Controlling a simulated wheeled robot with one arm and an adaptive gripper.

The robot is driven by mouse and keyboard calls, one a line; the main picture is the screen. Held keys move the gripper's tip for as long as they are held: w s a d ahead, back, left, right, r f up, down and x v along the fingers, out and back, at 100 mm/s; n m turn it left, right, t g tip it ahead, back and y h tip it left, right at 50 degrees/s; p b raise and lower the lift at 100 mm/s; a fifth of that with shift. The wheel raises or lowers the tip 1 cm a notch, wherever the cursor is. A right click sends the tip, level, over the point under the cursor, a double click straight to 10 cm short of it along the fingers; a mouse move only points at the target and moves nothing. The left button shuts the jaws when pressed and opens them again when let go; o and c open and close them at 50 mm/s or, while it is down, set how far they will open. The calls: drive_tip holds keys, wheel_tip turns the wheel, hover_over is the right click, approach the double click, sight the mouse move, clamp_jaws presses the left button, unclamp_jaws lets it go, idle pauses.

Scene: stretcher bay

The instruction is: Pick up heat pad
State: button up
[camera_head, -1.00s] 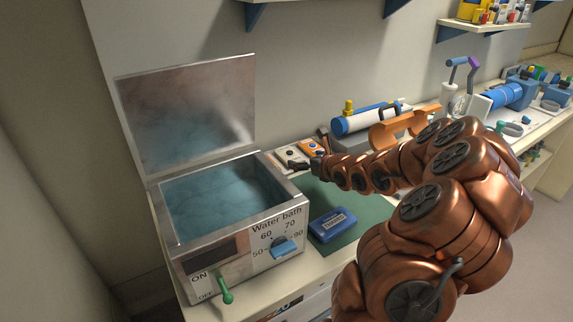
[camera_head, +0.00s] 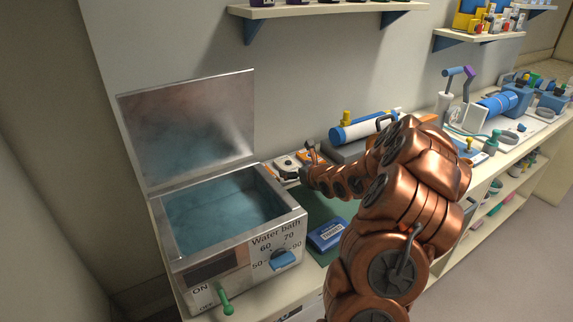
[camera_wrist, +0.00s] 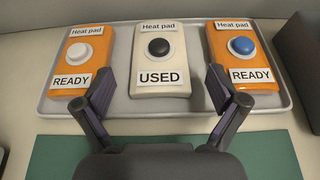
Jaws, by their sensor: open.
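Three heat pads lie in a row on a grey tray (camera_wrist: 120,103), seen in the wrist view. The left heat pad (camera_wrist: 93,45) is orange with a white button and a READY label. The middle heat pad (camera_wrist: 161,67) is cream with a black button and a USED label. The right heat pad (camera_wrist: 245,63) is orange with a blue button and a READY label. My gripper (camera_wrist: 148,88) is open and empty, its fingers spread before the tray's front edge, on either side of the middle pad. In the head view my arm partly hides the tray.
A water bath (camera_head: 240,262) with its lid up stands left of the tray. A blue box (camera_head: 328,233) lies on the green mat (camera_head: 318,207) in front. A blue and white cylinder (camera_head: 362,129) on a grey base stands right of the tray. Shelves hang above.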

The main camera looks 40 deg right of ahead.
drive_tip(key=shift+x, duration=0.95)
drive_tip(key=c, duration=1.3)
drive_tip(key=shift+r+b, duration=0.45)
drive_tip(key=shift+r, duration=1.05)
drive_tip(key=shift+s+d+r, duration=0.1)
drive_tip(key=shift+s+r, duration=0.1)
drive_tip(key=shift+s, duration=0.1)
drive_tip(key=s+d, duration=0.1)
drive_tip(key=s, duration=0.4)
drive_tip(key=s+d+r, duration=0.1)
drive_tip(key=s, duration=0.4)
drive_tip(key=s+d+b, duration=0.1)
drive_tip(key=s, duration=0.4)
drive_tip(key=shift+d+r, duration=0.25)
drive_tip(key=shift+d, duration=0.05)
drive_tip(key=shift+a, duration=0.1)
